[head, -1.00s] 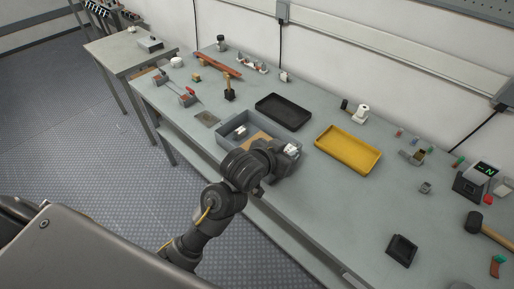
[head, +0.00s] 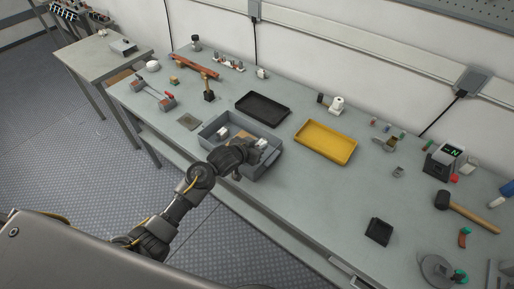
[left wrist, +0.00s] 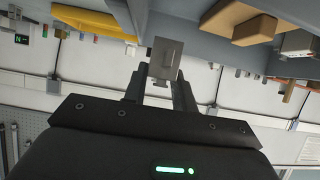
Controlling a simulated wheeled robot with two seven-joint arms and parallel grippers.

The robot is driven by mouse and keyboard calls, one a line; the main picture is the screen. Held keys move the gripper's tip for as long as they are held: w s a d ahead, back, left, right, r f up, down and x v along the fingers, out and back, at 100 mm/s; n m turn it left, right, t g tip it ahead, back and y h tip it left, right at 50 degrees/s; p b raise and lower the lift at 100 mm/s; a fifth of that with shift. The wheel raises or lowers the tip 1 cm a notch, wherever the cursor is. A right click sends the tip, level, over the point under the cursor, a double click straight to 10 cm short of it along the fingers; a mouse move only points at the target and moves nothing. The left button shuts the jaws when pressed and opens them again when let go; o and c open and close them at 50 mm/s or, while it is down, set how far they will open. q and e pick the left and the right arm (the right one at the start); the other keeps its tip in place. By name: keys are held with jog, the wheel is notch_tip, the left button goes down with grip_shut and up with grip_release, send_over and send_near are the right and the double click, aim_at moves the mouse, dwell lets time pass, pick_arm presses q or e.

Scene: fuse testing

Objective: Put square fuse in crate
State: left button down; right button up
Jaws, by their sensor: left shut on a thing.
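The grey crate (head: 256,129) stands on the workbench, at the middle of the head view. My left gripper (head: 261,146) is over the right end of the crate. It is shut on a grey, block-shaped fuse (left wrist: 164,58), which shows between the fingertips in the left wrist view. In the head view the held fuse is small and partly hidden by the gripper. Inside the crate are a whitish piece (head: 222,131) and a brown block (left wrist: 255,30). My right gripper is not in view.
A black tray (head: 263,107) lies behind the crate and a yellow tray (head: 325,141) to its right. A small black holder (head: 379,231), a mallet (head: 465,211) and a meter with a lit display (head: 446,158) are further right.

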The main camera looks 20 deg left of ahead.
pick_arm(q)
jog(key=shift+w+a+f, duration=0.3)
jog(key=shift+w+f, duration=0.2)
jog(key=shift+f, duration=0.2)
notch_tip(320, 180, down, 3)
jog(key=shift+r+p, duration=0.1)
jog(key=shift+p, duration=0.65)
jog(key=shift+f, duration=0.2)
jog(key=shift+f+b, duration=0.45)
jog(key=shift+f, duration=0.2)
jog(key=c, duration=1.1)
grip_release()
